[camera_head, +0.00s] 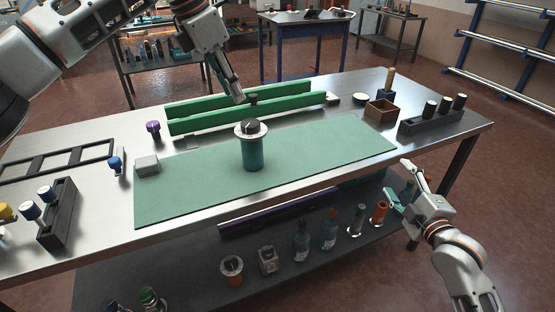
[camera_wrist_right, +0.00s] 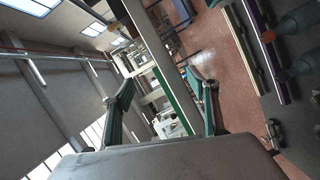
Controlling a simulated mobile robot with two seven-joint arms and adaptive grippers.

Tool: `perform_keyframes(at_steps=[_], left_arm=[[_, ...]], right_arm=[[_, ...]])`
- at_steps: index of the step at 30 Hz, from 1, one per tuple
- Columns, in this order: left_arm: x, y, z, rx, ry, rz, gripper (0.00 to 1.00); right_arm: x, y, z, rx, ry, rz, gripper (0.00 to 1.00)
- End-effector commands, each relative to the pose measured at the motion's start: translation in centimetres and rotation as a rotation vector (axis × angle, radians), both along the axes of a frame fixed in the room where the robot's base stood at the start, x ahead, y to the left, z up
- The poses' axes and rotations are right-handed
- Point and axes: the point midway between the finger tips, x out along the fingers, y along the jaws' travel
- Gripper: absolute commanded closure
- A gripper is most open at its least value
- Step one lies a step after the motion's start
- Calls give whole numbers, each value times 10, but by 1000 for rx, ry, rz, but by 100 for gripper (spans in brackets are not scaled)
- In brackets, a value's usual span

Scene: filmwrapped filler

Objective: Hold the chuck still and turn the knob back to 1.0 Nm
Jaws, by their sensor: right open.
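A teal cylinder (camera_head: 253,153) with a pale metal collar and a dark knob (camera_head: 252,126) on top stands upright on the green mat (camera_head: 320,150); it appears to be the chuck. The knob's scale is too small to read. My left gripper (camera_head: 239,97) hangs from above, its tips pointing down behind and above the knob, apart from it in the picture. Its fingers overlap, so their opening is unclear. My right gripper (camera_head: 398,180) is open and empty beyond the table's front right edge, away from the chuck. Its spread fingers also show in the right wrist view (camera_wrist_right: 165,88).
Green rails (camera_head: 200,122) run behind the mat. A grey block (camera_head: 147,165) sits on its left end. A dark rack (camera_head: 58,215) is at left; a wooden box (camera_head: 381,110) and black rack (camera_head: 432,122) are at right. The lower shelf (camera_head: 190,275) holds bottles. The mat's right half is clear.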

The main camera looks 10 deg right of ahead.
Motion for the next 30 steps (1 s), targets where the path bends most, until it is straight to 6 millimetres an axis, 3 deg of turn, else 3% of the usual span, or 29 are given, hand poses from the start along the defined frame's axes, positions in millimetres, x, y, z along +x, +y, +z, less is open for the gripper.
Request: perform_keyframes(at_steps=[8,18,24,30], left_arm=[[0,0,0,0,0,0,72],[0,0,0,0,0,0,72],[0,0,0,0,0,0,72],[0,0,0,0,0,0,72]], right_arm=[[45,48,62,-316,-214,56,41],[68,148,121,-742,-504,210,41],[67,215,129,-1013,-661,339,41],[61,274,112,-1297,-793,494,41]])
